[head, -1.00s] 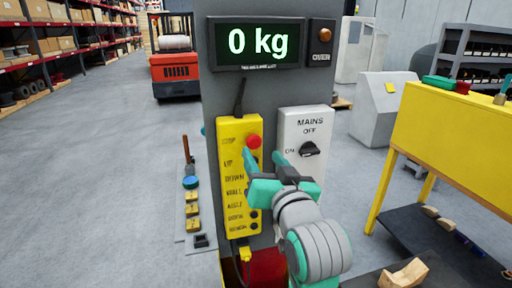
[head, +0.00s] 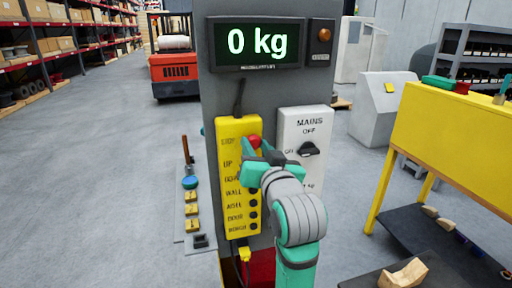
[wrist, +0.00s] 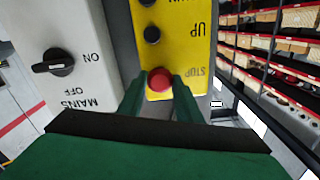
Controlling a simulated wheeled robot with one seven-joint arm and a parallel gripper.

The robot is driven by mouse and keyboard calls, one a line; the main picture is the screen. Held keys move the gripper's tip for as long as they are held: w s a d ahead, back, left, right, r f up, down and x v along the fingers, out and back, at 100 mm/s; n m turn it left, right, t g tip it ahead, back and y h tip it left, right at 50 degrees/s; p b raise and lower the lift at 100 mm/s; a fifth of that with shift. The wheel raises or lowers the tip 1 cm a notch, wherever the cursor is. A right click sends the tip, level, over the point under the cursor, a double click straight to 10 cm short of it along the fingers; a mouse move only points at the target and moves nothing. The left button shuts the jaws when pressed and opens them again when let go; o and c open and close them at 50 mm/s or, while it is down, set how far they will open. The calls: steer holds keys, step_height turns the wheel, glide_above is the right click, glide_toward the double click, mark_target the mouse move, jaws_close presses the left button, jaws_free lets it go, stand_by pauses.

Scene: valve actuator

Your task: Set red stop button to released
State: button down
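The red stop button (head: 254,141) sits at the top of a yellow control box (head: 228,190) on a grey column, beside the word STOP. My gripper (head: 258,153) is at the button, with its green fingers toward the box. In the wrist view, the button (wrist: 160,79) shows upside down between the two fingertips (wrist: 159,88), one on each side. The fingers are apart, with a narrow gap beside the button; contact cannot be told. My gripper hides part of the lower button rows in the head view.
The grey MAINS panel (head: 304,125) with a black rotary knob (head: 309,149) is close to the right of my gripper. A display (head: 258,43) reading 0 kg is above. A yellow bench (head: 455,140) stands at right.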

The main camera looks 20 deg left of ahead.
steer(key=shift+s+d, duration=0.25)
steer(key=shift+d, duration=0.2)
steer(key=shift+s+a+f, duration=0.1)
steer(key=shift+s+a, duration=0.05)
steer(key=shift+a, duration=0.05)
steer(key=c, duration=1.3)
jaws_free()
steer(key=shift+s+d, duration=0.1)
steer(key=v, duration=1)
steer(key=shift+s+d, duration=0.25)
steer(key=shift+s, duration=0.05)
